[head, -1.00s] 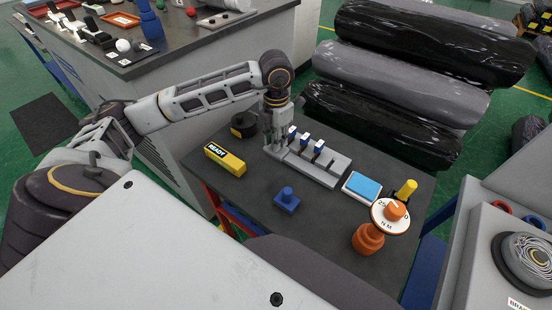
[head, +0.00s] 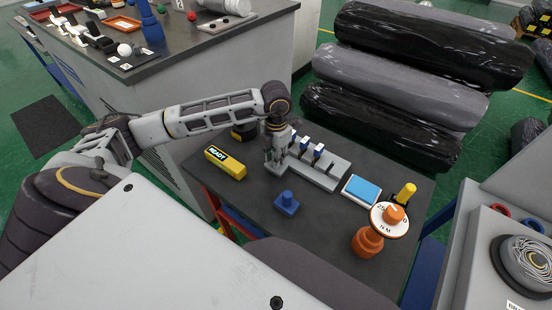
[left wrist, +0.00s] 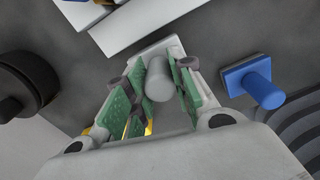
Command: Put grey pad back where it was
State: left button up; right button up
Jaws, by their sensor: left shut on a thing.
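My left gripper (head: 275,164) is low over the dark table, just left of the grey slotted rack (head: 318,178). In the left wrist view its fingers (left wrist: 158,88) are shut on the grey pad (left wrist: 159,78), whose round grey handle sits between the green finger plates. A blue pad (head: 286,202) with an upright round handle stands on the table in front of the rack. It also shows in the left wrist view (left wrist: 255,82), right of the fingers. My right gripper is not in view.
A yellow READY block (head: 226,163) lies left of the gripper, with a black round object (head: 243,133) behind it. A white tray with a blue top (head: 362,190) and an orange dial (head: 390,219) stand at the right. The front middle of the table is clear.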

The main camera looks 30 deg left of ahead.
pick_arm(q)
jog(key=shift+f, duration=0.75)
jog(key=shift+f, duration=0.15)
jog(key=o, duration=0.9)
jog(key=shift+r, duration=0.2)
notch_tip(320, 180, up, 12)
jog(key=shift+f+b, duration=0.1)
jog(key=shift+b, duration=0.25)
